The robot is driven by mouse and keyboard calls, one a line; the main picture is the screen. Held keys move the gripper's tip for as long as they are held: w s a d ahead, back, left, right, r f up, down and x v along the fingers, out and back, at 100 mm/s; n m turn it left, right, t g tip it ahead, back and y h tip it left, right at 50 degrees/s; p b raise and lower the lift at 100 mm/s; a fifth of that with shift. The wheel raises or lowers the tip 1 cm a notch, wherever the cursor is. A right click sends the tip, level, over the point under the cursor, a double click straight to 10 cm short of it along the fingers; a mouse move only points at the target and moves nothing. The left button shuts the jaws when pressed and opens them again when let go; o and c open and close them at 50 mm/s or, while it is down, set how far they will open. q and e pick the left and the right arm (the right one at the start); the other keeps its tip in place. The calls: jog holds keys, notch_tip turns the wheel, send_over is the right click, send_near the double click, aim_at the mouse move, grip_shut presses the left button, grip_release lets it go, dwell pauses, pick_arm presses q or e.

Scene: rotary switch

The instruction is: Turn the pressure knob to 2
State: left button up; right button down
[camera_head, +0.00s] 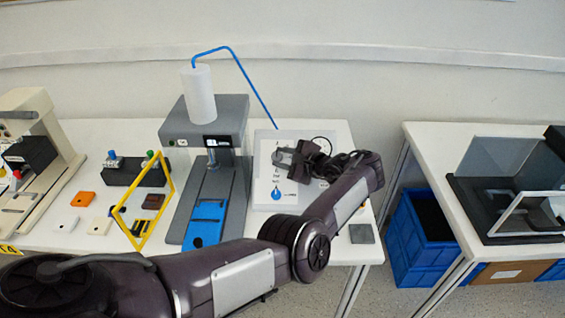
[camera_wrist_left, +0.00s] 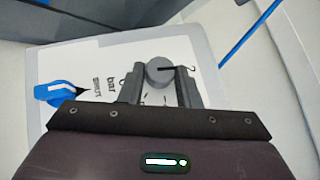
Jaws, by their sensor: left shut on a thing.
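The pressure knob is a round grey knob (camera_wrist_left: 159,70) on a white panel (camera_head: 262,193). In the left wrist view, a black pointer line on its face points to the right. My left gripper (camera_wrist_left: 160,84) is shut on the knob, one finger on each side. In the head view, my left gripper (camera_head: 297,160) is at the upper middle of the panel and covers part of it. The panel's printed scale is mostly hidden by the fingers, and its numbers cannot be read. My right gripper is not in view.
A blue drop-shaped part (camera_wrist_left: 62,94) is on the panel below the knob. A grey press (camera_head: 205,130) with a white cylinder (camera_head: 198,94) and a blue tube (camera_head: 252,85) stands left of the panel. A yellow frame (camera_head: 127,226) stands further left.

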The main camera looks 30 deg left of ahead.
pick_arm(q)
jog(key=shift+n+g+b, duration=0.4)
jog(key=shift+n+b, duration=0.05)
jog(key=shift+n, duration=0.15)
jog(key=shift+a, duration=0.1)
jog(key=o, duration=1)
